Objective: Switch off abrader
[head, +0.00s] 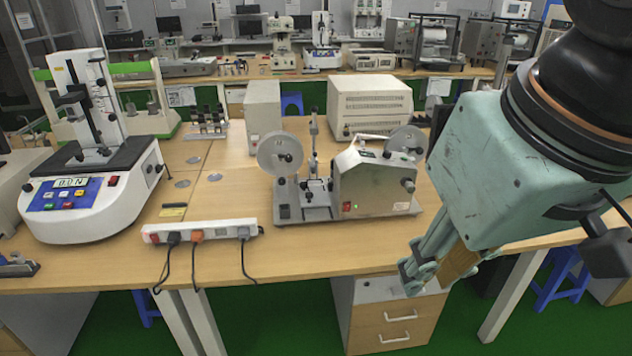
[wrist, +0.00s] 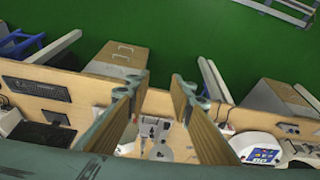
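The abrader (head: 375,186) is a metal-grey machine with a round disc on each side, standing at the middle of the near table. A small red switch (head: 346,206) sits low on its front face, with a tiny green light beside it. My gripper (head: 420,278) hangs to the right of and nearer than the abrader, beyond the table's front edge, apart from it. In the wrist view my gripper (wrist: 161,88) is open and empty. Part of the abrader (wrist: 153,128) shows between its fingers there, too small to make out the switch.
A white power strip (head: 203,232) with several plugs lies near the front edge, left of the abrader. A force tester (head: 95,185) with a blue panel stands at far left. Beige boxes (head: 370,103) stand behind the abrader. A drawer cabinet (head: 372,315) is below the table.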

